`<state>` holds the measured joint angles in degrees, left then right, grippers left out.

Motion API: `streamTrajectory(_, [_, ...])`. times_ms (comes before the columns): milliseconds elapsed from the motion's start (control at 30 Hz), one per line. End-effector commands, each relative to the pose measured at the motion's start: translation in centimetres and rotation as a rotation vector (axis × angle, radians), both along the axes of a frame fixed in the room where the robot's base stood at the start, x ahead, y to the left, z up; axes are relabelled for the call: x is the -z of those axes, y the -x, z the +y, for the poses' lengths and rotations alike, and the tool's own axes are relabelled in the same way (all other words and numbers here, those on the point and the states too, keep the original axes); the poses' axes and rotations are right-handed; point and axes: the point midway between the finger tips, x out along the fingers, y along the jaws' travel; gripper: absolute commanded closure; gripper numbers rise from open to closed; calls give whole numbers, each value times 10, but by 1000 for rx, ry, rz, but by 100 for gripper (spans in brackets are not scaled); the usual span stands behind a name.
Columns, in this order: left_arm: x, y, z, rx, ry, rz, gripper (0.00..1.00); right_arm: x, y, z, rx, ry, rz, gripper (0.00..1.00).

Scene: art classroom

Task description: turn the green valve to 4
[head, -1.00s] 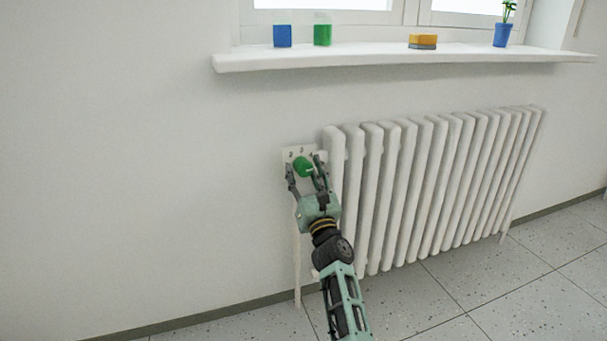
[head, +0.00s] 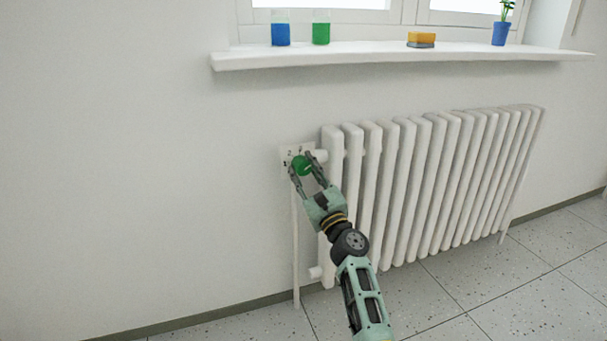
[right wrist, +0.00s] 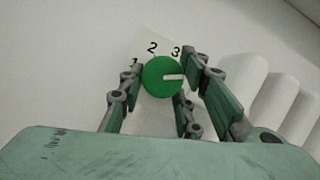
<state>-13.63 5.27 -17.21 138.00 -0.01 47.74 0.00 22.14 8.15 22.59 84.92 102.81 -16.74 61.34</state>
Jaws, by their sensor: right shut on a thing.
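The green valve (head: 301,164) is a round knob on a white number plate (head: 284,153) at the left end of the radiator. My right gripper (head: 302,167) is shut on the valve, with a finger on either side. In the right wrist view the valve (right wrist: 158,82) has a white pointer mark turned to the picture's right, below the 3. The plate (right wrist: 150,46) shows 1, 2 and 3. My right gripper (right wrist: 162,75) partly covers the 1, and its right finger hides the plate where the pointer aims. My left gripper is out of view.
The white radiator (head: 425,190) stands right of the valve, close to my right arm. A windowsill (head: 380,58) juts out above, holding a blue container (head: 281,35), a green one (head: 321,34), a sponge (head: 421,37) and a potted plant (head: 501,34). The wall at left is bare.

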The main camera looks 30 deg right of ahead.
Motion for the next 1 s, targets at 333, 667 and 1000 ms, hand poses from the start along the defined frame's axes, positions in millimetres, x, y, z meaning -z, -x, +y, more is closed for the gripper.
streamTrajectory(333, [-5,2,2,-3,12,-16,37,3,-1,4,-8,36,12,95])
streamTrajectory(667, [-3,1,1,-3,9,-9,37,2,-1,3,-5,34,11,53])
streamTrajectory(1000, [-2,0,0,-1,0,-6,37,10,18,4,-3,33,12,53])
